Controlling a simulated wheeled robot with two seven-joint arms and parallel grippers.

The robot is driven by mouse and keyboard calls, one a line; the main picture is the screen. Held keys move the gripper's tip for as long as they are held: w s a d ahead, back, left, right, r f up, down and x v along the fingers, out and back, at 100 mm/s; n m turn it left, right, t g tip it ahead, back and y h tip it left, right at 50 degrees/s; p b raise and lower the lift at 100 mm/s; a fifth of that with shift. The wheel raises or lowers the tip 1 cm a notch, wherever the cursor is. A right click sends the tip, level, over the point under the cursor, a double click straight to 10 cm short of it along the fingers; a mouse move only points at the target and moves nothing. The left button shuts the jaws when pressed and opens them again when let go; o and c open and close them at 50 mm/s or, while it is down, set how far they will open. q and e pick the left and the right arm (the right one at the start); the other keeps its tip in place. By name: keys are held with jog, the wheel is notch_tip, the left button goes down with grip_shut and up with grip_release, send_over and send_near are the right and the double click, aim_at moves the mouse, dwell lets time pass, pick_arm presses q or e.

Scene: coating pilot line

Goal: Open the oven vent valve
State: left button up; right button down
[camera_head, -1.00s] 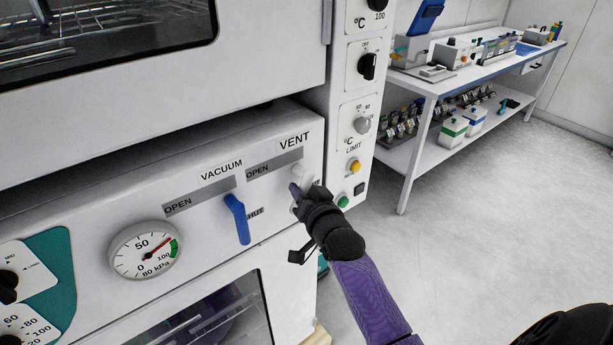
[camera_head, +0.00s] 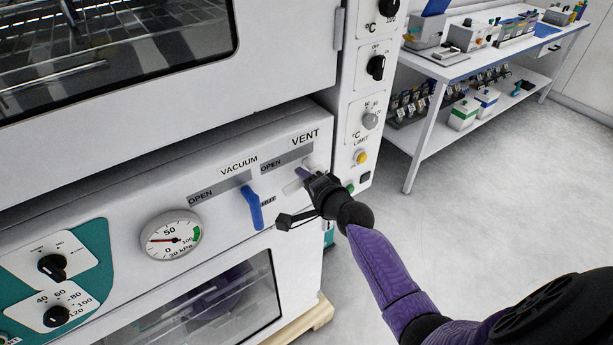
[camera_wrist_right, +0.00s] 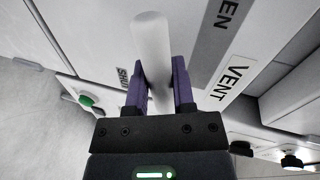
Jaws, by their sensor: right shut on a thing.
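The vent valve has a white handle, mostly hidden by my gripper in the head view, where its pale end (camera_head: 317,161) shows beside the fingers. In the right wrist view the white handle (camera_wrist_right: 151,42) runs between the fingers and extends beyond them. My right gripper (camera_head: 303,176) is shut on this handle under the VENT label (camera_head: 306,137); its purple fingers (camera_wrist_right: 160,85) flank the handle in the wrist view. The OPEN strip (camera_head: 283,160) lies left of the gripper. The handle's exact angle is hard to tell. My left gripper is out of view.
A blue vacuum lever (camera_head: 252,207) hangs down just left of my gripper. Control knobs (camera_head: 375,67) line the column to the right. A workbench (camera_head: 440,72) stands behind; the floor between is clear.

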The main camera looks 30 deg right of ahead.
jog(key=shift+r+m+y, duration=0.3)
jog(key=shift+m+y, duration=0.1)
jog(key=shift+m, duration=0.4)
jog(key=shift+c, duration=2.4)
grip_release()
jog(key=p+v, duration=0.2)
jog(key=v, duration=0.7)
jog(key=shift+s, duration=0.4)
jog(key=shift+r, duration=0.15)
